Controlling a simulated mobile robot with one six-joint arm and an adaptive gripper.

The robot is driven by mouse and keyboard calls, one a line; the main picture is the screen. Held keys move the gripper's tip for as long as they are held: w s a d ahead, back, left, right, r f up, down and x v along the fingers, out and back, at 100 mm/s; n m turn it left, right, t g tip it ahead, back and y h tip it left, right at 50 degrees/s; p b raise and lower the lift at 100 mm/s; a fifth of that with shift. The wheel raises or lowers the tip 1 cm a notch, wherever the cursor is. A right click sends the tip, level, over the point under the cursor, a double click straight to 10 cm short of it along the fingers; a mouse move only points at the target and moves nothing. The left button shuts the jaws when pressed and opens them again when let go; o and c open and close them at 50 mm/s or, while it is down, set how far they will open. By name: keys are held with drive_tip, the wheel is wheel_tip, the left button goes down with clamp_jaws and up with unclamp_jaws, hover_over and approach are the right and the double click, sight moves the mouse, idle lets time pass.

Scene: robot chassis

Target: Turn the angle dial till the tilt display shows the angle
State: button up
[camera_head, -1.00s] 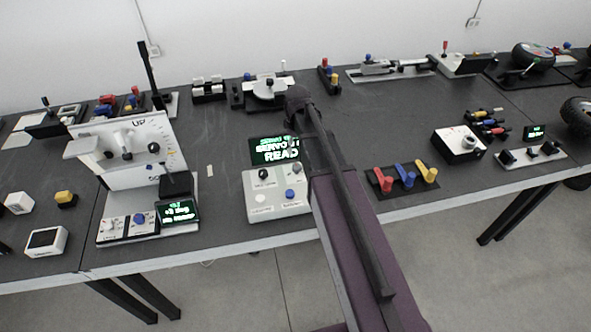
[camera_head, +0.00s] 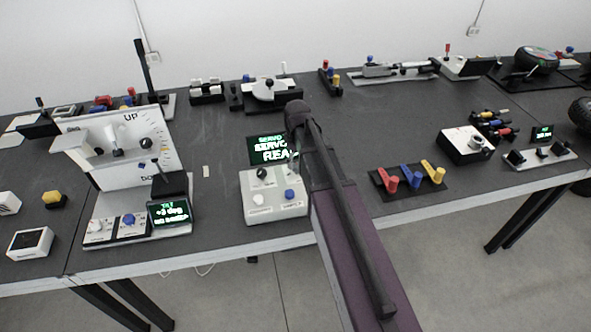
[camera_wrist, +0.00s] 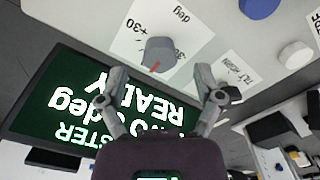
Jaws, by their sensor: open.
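My gripper (camera_wrist: 162,85) is open and empty in the wrist view. A grey dial (camera_wrist: 158,52) with a red pointer mark, on a white label reading +30, deg and -30, lies just beyond the gap between the fingertips. It shows as a dark knob (camera_head: 262,172) on the middle white box in the head view. Whether a finger touches it I cannot tell. The tilt display (camera_head: 169,212), on the left device, reads about "+3 deg". A green servo display (camera_wrist: 85,105) reads "0 deg READY", upside down in the wrist view. My arm hides the gripper in the head view.
The middle box has a blue button (camera_wrist: 262,4) and a white knob (camera_wrist: 295,55) near the dial. The left device has a blue knob (camera_head: 128,219) and an upright scale board (camera_head: 150,135). Red, blue and yellow levers (camera_head: 408,178) stand right of my arm.

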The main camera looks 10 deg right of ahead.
drive_tip(key=shift+f+b, duration=0.85)
drive_tip(key=shift+f, duration=0.3)
